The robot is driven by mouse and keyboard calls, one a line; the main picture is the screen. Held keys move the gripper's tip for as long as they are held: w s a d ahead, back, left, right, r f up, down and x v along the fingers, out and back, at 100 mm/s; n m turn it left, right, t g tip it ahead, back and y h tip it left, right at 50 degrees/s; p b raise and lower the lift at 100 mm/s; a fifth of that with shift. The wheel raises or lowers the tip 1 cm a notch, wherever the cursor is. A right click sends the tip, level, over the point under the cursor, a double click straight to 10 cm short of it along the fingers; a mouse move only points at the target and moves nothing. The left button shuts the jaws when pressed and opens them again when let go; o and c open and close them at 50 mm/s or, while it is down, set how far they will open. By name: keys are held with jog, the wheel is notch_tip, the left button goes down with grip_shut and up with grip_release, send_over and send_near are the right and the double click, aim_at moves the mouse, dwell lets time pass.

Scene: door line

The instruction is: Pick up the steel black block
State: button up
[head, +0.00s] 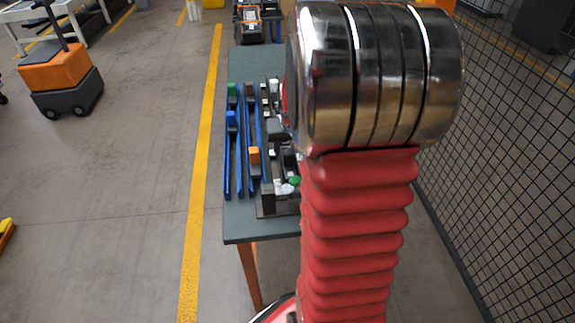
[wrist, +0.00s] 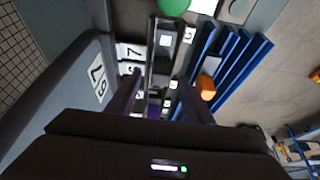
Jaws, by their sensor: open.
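My gripper (wrist: 158,98) shows in the wrist view with its two dark fingers apart, over a narrow dark fixture (wrist: 152,68) with white number labels. I see nothing clearly held between the fingers. In the head view my own arm covers the right part of the bench and my gripper is hidden. A dark block-like shape (head: 289,158) shows at the edge of my arm on the fixture, but I cannot tell whether it is the steel black block. The wrist view is too dark to single that block out.
Blue rails (head: 227,165) run along the grey bench (head: 238,222), with a blue block (head: 231,118) and an orange block (head: 253,154) on them. The orange block also shows in the wrist view (wrist: 207,87). A mesh fence (head: 500,130) stands at right.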

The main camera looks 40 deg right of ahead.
aim_at(288, 153)
jog(key=shift+x, duration=1.85)
jog(key=shift+a, duration=0.1)
grip_shut()
